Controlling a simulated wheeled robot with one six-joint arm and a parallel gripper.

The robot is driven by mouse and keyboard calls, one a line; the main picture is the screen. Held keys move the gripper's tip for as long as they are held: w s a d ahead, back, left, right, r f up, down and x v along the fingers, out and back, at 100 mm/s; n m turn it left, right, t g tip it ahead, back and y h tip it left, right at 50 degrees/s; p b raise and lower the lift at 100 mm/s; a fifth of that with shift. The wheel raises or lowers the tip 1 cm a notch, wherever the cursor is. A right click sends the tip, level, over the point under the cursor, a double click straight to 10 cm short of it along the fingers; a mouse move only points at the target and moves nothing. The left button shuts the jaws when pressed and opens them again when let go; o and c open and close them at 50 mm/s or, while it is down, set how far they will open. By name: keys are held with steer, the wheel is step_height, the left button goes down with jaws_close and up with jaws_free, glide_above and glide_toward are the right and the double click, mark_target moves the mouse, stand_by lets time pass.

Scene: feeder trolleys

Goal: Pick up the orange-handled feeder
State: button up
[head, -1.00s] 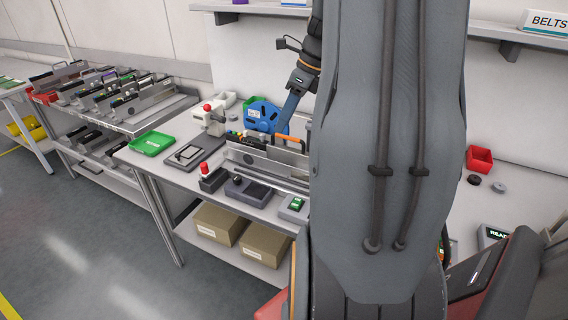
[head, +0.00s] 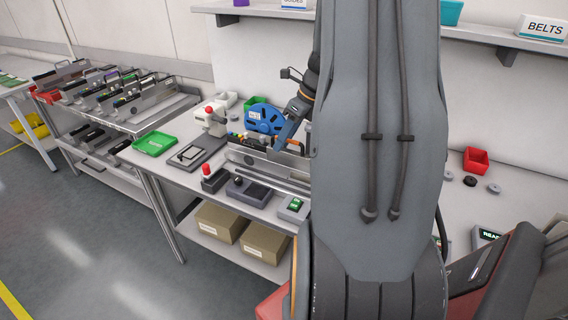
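A metal feeder (head: 256,161) lies in a holder on the middle workbench. Its orange handle, seen a second ago, is now mostly hidden behind my gripper. My gripper (head: 281,147) reaches down to the feeder's top edge, where the handle was. Its fingertips are small and partly covered, so I cannot tell whether they are around the handle or only beside it. My large grey arm link hides the right end of the feeder.
A red-buttoned device (head: 211,122), a green tray (head: 155,143) and a black control box (head: 249,192) are nearby. A trolley of several feeders (head: 139,117) stands left. A shelf (head: 490,37) overhangs the bench.

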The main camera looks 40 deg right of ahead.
jaws_close()
steer(key=shift+r, duration=0.1)
